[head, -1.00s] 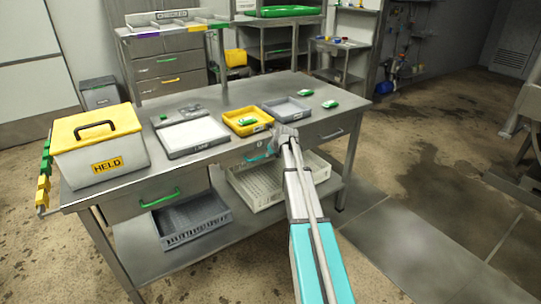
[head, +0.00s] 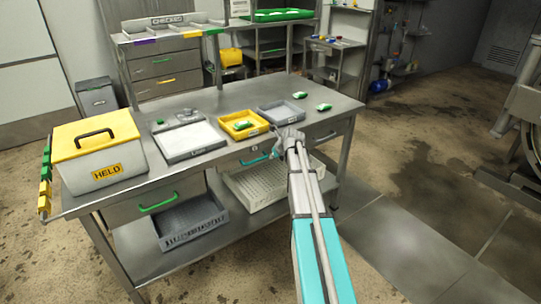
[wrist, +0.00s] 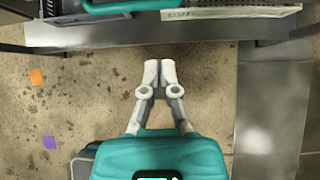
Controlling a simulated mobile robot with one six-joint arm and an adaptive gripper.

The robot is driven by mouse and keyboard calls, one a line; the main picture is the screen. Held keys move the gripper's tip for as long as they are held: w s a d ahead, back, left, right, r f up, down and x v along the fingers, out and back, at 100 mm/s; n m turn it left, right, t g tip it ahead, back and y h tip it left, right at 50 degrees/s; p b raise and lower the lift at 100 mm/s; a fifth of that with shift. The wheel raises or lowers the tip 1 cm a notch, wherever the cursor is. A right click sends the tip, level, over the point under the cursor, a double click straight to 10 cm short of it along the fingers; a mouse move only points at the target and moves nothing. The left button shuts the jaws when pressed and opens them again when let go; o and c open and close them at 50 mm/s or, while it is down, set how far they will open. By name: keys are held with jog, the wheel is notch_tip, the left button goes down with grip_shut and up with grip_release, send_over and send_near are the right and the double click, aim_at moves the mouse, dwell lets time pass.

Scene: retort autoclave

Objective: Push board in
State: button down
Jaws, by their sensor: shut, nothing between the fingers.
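No separate board can be clearly made out. Under the steel bench's front edge, a teal handle (head: 254,160) sits on a grey front, left of my gripper (head: 287,138). My gripper is at the bench's front edge in the head view, and my arm hides part of the front there. In the wrist view my gripper (wrist: 160,66) has its fingertips together with nothing between them, over bare floor. A teal bar (wrist: 130,5) lies at the top of that view, beyond the fingertips and apart from them.
The bench (head: 110,200) holds a yellow-lidded HELD box (head: 95,150), a white tray (head: 190,140), a yellow tray (head: 243,124), a grey tray (head: 281,112) and green pouches. A white crate (head: 250,185) and grey crate (head: 190,222) stand on the lower shelf.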

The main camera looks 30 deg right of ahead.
jog(key=shift+p+v, duration=1.7)
jog(key=shift+v, duration=0.85)
jog(key=s+a+n+g+p, duration=0.2)
jog(key=s+a+n, duration=0.3)
jog(key=a+n, duration=0.4)
jog(key=s+a+n+g+p, duration=0.2)
jog(key=s+a+n, duration=0.3)
jog(key=a+n, duration=0.35)
jog(key=s+a+r+n+g+p, duration=0.3)
jog(key=s+a+n, duration=0.9)
jog(key=s+n, duration=0.4)
jog(key=shift+a+n+g+h, duration=0.3)
jog(key=shift+n+g+h, duration=0.1)
jog(key=shift+n, duration=0.25)
